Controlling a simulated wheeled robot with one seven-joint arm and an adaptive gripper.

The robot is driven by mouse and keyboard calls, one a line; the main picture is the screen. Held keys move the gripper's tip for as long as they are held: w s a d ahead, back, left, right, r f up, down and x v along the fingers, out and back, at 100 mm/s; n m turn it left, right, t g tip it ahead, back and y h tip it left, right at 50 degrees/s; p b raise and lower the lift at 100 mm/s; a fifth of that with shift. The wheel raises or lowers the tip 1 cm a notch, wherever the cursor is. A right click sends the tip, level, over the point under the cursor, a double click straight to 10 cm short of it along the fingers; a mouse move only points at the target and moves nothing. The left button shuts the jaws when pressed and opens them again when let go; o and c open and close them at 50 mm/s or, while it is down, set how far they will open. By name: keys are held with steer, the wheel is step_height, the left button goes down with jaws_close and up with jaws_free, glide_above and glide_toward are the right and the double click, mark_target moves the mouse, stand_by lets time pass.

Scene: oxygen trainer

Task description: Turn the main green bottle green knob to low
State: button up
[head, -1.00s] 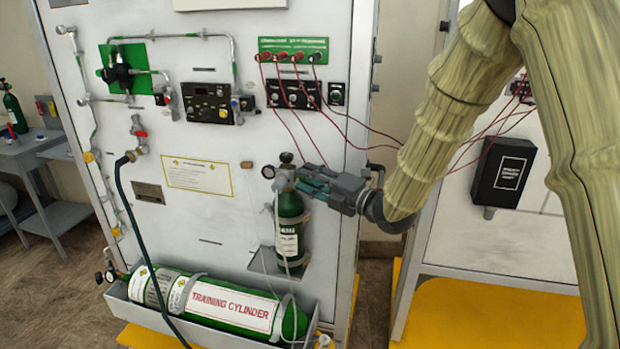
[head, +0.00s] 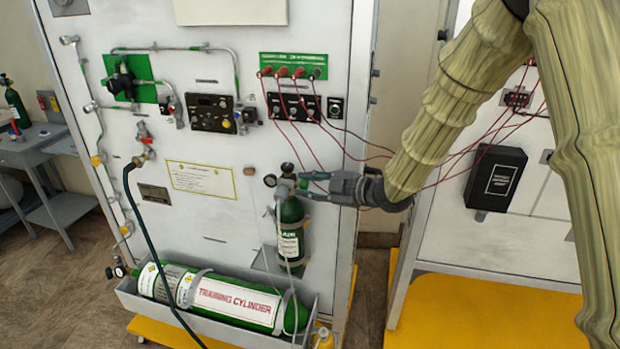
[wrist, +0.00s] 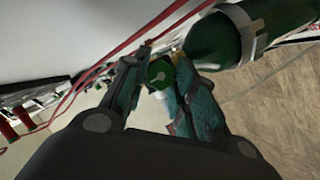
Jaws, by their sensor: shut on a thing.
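The main green bottle (head: 291,232) stands upright on the white panel, with a pale label and a gauge and valve at its top. It also shows in the wrist view (wrist: 222,38), tilted at the upper right. The green knob (wrist: 159,73) is a small round cap with a pale mark, between my fingertips in the wrist view. My gripper (wrist: 157,80) is shut on the knob, one finger on each side. In the head view my gripper (head: 307,184) reaches in from the right at the bottle's valve, and its fingers hide the knob there.
A lying training cylinder (head: 235,303) rests in a grey trough below. Red cables (head: 345,150) hang close above and behind my gripper. A dark hose (head: 135,220) runs down the panel at the left. A second panel with a black box (head: 496,178) stands at the right.

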steer(key=shift+m+p, duration=0.3)
steer(key=shift+p, duration=0.05)
stand_by(0.3)
steer(key=o, duration=1)
steer(key=shift+o, duration=0.2)
steer(key=v, duration=1.2)
steer(key=shift+w+r, duration=0.15)
